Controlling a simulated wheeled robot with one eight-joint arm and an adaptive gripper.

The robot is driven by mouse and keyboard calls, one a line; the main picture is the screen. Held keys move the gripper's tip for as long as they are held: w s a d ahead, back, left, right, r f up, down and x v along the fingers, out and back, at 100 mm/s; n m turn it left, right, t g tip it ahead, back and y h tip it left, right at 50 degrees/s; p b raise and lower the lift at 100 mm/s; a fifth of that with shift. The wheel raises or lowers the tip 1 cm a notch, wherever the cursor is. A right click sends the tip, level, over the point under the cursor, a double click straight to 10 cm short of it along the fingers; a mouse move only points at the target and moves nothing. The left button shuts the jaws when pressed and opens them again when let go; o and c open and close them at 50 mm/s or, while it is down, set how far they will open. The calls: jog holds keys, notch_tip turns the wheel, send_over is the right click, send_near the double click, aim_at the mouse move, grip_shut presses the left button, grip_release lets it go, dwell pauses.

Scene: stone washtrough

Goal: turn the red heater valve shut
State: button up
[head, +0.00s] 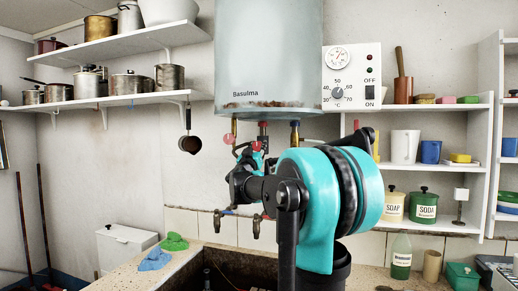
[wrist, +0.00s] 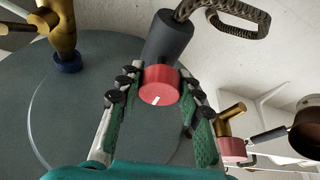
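In the wrist view a red round knob (wrist: 160,88) with a short white mark on its face sits on the end of a dark cylinder (wrist: 168,38). My gripper (wrist: 161,82) has one finger on each side of this knob. The fingers are spread, with a narrow gap seeming to show on either side; contact is hard to judge. In the head view my gripper (head: 256,158) is under the water heater (head: 268,55), among its pipes, and partly hidden by my arm. A second red knob (wrist: 232,148) on a brass fitting is to the right in the wrist view.
A blue collar (wrist: 67,62) on a brass pipe is at the upper left of the wrist view. A dark pan (head: 190,144) hangs left of the heater. The trough (head: 130,268) is below; shelves (head: 440,168) stand at the right.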

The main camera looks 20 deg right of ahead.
jog(key=c, duration=0.5)
jog(key=shift+c, duration=0.2)
jog(key=shift+m+h, duration=0.4)
jog(key=shift+m, duration=0.3)
jog(key=m+g+h, duration=0.1)
jog(key=m, duration=0.2)
jog(key=m+g+h, duration=0.1)
jog(key=m, duration=0.2)
jog(key=m+g+h, duration=0.1)
jog(key=m+g, duration=0.1)
jog(key=m, duration=0.1)
jog(key=shift+a+m, duration=0.1)
jog(key=shift+m, duration=0.3)
jog(key=m+g, duration=0.1)
jog(key=m, duration=0.2)
jog(key=m+g+h, duration=0.1)
jog(key=m+g, duration=0.1)
jog(key=m, duration=0.2)
jog(key=m+g, duration=0.1)
jog(key=m, duration=0.1)
jog(key=m+g, duration=0.1)
jog(key=m, duration=0.2)
jog(key=shift+y, duration=0.3)
